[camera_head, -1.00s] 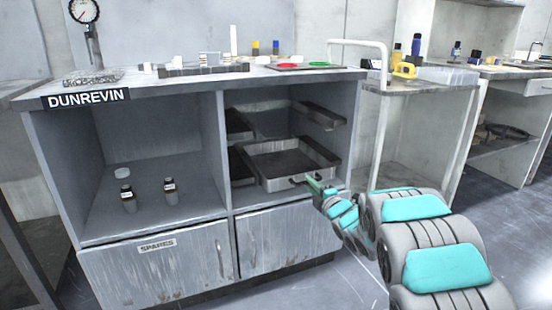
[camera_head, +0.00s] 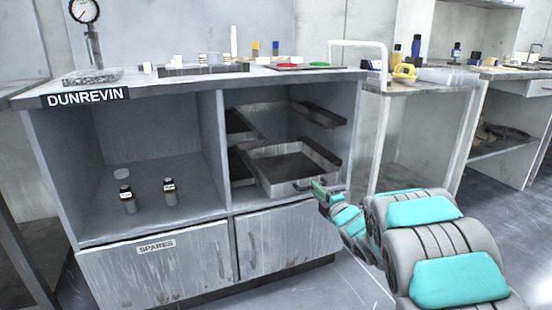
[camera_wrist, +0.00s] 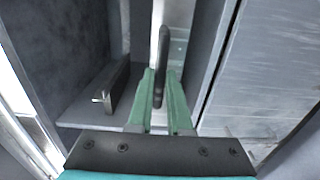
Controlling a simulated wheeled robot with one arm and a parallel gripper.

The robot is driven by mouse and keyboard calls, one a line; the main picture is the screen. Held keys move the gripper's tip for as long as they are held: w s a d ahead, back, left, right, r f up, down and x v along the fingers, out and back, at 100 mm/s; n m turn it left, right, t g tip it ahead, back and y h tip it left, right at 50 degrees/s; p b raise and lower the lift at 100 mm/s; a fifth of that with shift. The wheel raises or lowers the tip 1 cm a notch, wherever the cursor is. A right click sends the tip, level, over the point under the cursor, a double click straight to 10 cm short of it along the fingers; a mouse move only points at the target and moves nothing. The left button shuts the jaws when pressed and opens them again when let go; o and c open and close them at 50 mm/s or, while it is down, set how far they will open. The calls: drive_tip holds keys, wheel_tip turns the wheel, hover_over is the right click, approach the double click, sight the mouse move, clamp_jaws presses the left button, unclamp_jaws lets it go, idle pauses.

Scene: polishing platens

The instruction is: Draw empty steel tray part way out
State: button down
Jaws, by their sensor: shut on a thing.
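The steel tray (camera_head: 262,161) sits in the right bay of the cabinet, its front sticking out past the shelf opening. Its floor looks dark and bare. My gripper (camera_head: 317,187) is at the tray's front and is shut on its dark handle (camera_head: 302,186). In the wrist view my gripper's green fingers (camera_wrist: 161,78) close around the dark bar of the handle (camera_wrist: 163,45). The fingertips partly hide the handle in the head view.
Dark side rails (camera_head: 318,114) line the bay above the tray. Two small bottles (camera_head: 128,200) stand in the left bay. A white-framed cart (camera_head: 418,88) stands close on the right. The floor in front is open.

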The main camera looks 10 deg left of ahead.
drive_tip(key=c, duration=0.8)
unclamp_jaws()
drive_tip(key=shift+o, duration=0.2)
drive_tip(key=s+d+r+m+g+h+p, duration=0.1)
drive_tip(key=s+d+m+h, duration=0.35)
drive_tip(key=d, duration=0.45)
drive_tip(key=s+d+r+m+h+p, duration=0.1)
drive_tip(key=s+d+m+h, duration=0.35)
drive_tip(key=d, duration=0.35)
drive_tip(key=s+d+m+g+h+p, duration=0.25)
drive_tip(key=s+d+m+g, duration=0.4)
drive_tip(key=s, duration=0.65)
drive_tip(key=s+a+m+g+p, duration=0.1)
drive_tip(key=s+m+g, duration=0.3)
drive_tip(key=s, duration=1.4)
drive_tip(key=s+a+m+g+y+p, duration=0.1)
drive_tip(key=s+a+m+g, duration=0.2)
drive_tip(key=s, duration=1.5)
drive_tip(key=shift+r+m+g, duration=0.15)
drive_tip(key=shift+m+g, duration=1)
